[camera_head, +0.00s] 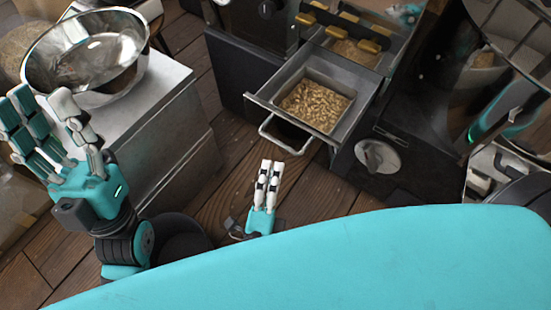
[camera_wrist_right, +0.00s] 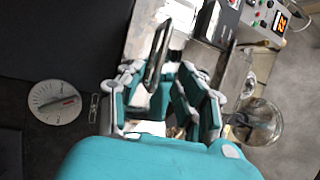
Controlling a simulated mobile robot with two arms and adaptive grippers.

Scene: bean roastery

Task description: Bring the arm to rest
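My left gripper (camera_head: 52,118) is at the left of the head view, fingers raised and spread, in front of the metal bowl. It looks empty. My right gripper (camera_head: 271,172) is near the middle, low over the wooden floor, with its fingers pointing up the picture towards the open drawer. Nothing shows held in it. In the right wrist view the right gripper (camera_wrist_right: 165,95) has its fingers apart, with shiny metal visible between and beyond them. My teal body hides the rest of the right arm in the head view.
A shiny metal bowl (camera_head: 88,58) stands on a grey cabinet (camera_head: 180,88). An open drawer (camera_head: 372,88) holds a tray of beans (camera_head: 314,105). A pale dial (camera_head: 378,157) sits on the dark machine; a dial (camera_wrist_right: 54,102) also shows in the wrist view. Shiny metal parts stand right.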

